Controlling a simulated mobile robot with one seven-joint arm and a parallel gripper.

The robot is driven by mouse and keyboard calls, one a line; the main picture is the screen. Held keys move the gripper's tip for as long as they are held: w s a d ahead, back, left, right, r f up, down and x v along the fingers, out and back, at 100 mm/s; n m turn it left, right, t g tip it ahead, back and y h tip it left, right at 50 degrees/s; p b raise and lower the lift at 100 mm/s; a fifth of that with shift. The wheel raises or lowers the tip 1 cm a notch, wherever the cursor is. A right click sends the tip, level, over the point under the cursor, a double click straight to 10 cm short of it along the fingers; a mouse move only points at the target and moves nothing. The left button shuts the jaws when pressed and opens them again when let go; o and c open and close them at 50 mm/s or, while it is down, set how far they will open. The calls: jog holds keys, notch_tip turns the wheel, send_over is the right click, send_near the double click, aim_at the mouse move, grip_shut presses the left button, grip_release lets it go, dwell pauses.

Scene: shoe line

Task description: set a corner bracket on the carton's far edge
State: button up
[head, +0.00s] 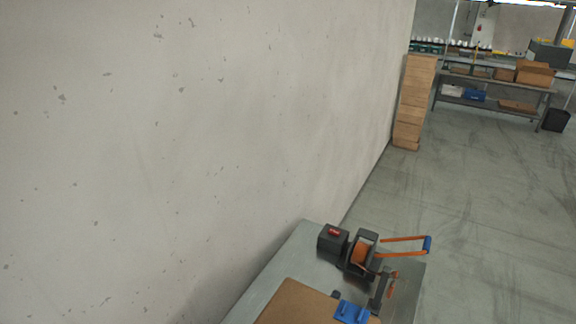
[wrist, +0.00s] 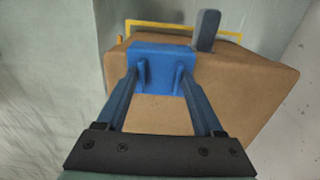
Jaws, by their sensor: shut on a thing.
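The brown carton (wrist: 235,85) fills the middle of the wrist view. It also shows at the bottom of the head view (head: 292,304), cut off by the frame. The blue corner bracket (wrist: 160,54) sits at the carton's far edge in the wrist view, with two raised ribs facing me. In the head view the blue bracket (head: 351,312) is at the carton's right side. My gripper (wrist: 160,78) is shut on the bracket, its long fingers reaching either side of the ribs. Whether the bracket is fully seated on the edge cannot be told. My gripper does not show in the head view.
A grey upright post (wrist: 206,30) stands just right of the bracket, close to it. A yellow bar (wrist: 185,27) lies beyond. A black and orange tool (head: 365,250) is on the grey table (head: 300,255). A wall (head: 200,130) runs along the left.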

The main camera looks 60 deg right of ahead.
jog(key=shift+f, duration=0.1)
dwell(0.3)
jog(key=o, duration=1.4)
jog(key=shift+r+p, duration=0.9)
jog(key=shift+r, duration=2.6)
